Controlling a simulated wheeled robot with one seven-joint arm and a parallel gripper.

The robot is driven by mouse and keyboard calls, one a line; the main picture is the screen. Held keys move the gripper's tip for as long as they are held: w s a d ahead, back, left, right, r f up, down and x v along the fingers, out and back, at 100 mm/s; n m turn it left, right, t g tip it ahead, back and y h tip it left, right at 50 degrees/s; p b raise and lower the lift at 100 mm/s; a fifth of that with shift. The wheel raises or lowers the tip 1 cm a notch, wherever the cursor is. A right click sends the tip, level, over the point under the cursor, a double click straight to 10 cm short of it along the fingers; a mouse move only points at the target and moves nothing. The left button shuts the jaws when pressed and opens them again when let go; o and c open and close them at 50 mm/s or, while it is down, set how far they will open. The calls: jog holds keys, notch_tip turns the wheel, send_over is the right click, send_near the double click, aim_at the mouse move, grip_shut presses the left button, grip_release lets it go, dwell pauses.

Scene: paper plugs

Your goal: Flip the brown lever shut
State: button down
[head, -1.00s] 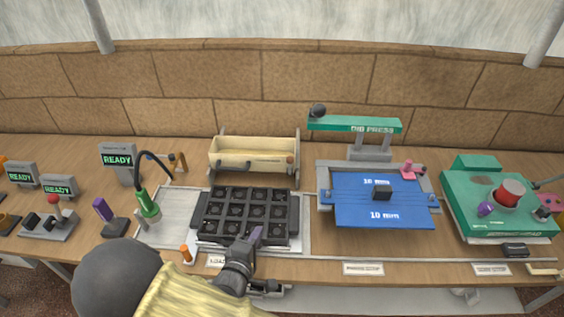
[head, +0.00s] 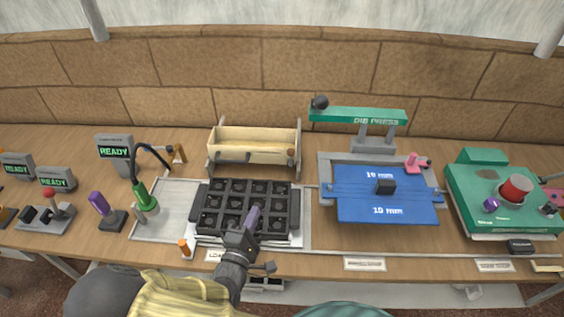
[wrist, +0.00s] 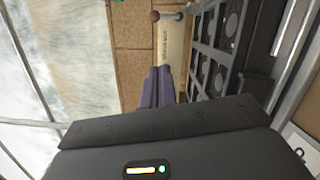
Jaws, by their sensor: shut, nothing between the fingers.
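A brown ball knob (head: 291,153) sits at the right end of the cream trough (head: 255,146) at the back of the bench. In the wrist view the brown knob (wrist: 155,16) is on a short grey rod beside the trough. Another orange-brown lever-like part (head: 179,152) stands left of the trough; I cannot tell its setting. My gripper (head: 253,216) has purple fingers pressed together, empty, over the black grid tray. In the wrist view its fingers (wrist: 158,88) point towards the trough, apart from the knob.
The black grid tray (head: 207,228) lies in front of the trough.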

jog(key=p, duration=0.3)
send_near(291, 158)
jog(key=a, duration=0.1)
jog(key=w+a, duration=0.1)
jog(key=a, duration=0.1)
jog(key=w+a+r, duration=0.1)
jog(key=shift+w+a, duration=0.25)
jog(key=shift+a, duration=0.05)
jog(key=w+d, duration=0.2)
jog(key=w+d+p, duration=0.1)
jog(key=w+d, duration=0.1)
jog(key=shift+d+r, duration=0.15)
jog(key=shift+r, duration=0.1)
jog(key=shift+a, duration=0.2)
